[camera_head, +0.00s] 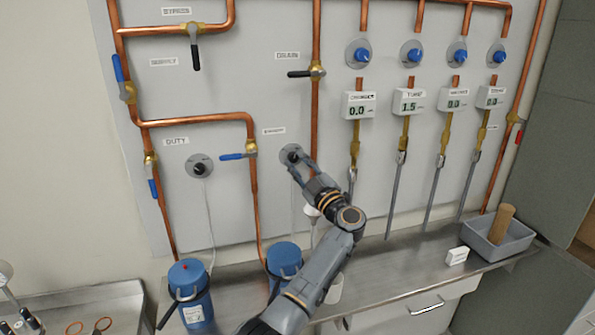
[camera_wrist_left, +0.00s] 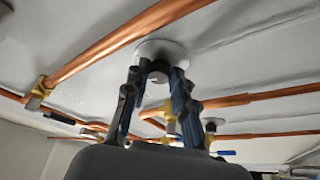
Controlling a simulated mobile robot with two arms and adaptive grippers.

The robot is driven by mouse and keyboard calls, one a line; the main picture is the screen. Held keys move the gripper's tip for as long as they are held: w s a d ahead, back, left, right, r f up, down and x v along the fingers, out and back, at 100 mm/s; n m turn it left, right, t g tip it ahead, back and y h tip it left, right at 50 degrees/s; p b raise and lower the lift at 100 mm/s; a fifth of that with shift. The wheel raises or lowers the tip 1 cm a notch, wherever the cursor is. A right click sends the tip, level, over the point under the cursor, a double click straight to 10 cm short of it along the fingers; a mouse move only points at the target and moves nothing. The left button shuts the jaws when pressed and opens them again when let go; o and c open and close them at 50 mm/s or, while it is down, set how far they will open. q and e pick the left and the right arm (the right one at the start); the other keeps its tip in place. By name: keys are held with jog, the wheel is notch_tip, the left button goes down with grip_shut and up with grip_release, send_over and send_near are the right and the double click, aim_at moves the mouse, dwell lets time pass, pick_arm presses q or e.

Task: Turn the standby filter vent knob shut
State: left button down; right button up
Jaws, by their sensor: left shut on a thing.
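The standby filter vent knob is a dark knob on a round grey plate (camera_head: 287,149) on the wall panel, below and right of a small label (camera_head: 274,131) too small to read surely. My left gripper (camera_head: 294,160) is at this knob and hides most of it. In the left wrist view the dark knob (camera_wrist_left: 158,76) sits between the fingers of my left gripper (camera_wrist_left: 157,79), in front of its round pale plate (camera_wrist_left: 164,46). The fingers are shut on it from both sides. The knob's turn angle cannot be told. My right gripper is not in view.
A similar knob marked DUTY (camera_head: 199,166) is left on the panel. A blue-handled valve (camera_head: 238,156) and copper pipe stand close left of my gripper. Two blue canisters (camera_head: 190,275) (camera_head: 285,252) stand below. A grey bin (camera_head: 499,240) is at the bench's right.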

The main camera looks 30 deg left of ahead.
pick_arm(q)
jog(key=n+g+b, duration=0.1)
jog(key=n, duration=0.1)
jog(key=n+b, duration=0.1)
jog(key=n, duration=0.1)
jog(key=shift+w+d+n+g+h, duration=0.1)
jog(key=shift+d+n+g+h, duration=0.05)
jog(key=shift+n+g+h, duration=0.2)
jog(key=n+g+b, duration=0.1)
jog(key=n, duration=0.2)
jog(key=shift+r+h, duration=0.1)
jog(key=shift+h, duration=0.15)
jog(key=n, duration=0.1)
jog(key=n+h, duration=0.1)
jog(key=n+g+b, duration=0.1)
jog(key=shift+r+n, duration=0.25)
jog(key=shift+n+h, duration=0.4)
jog(key=shift+n, duration=0.3)
jog(key=c, duration=1.1)
grip_release()
jog(key=shift+r, duration=0.1)
jog(key=shift+r, duration=0.15)
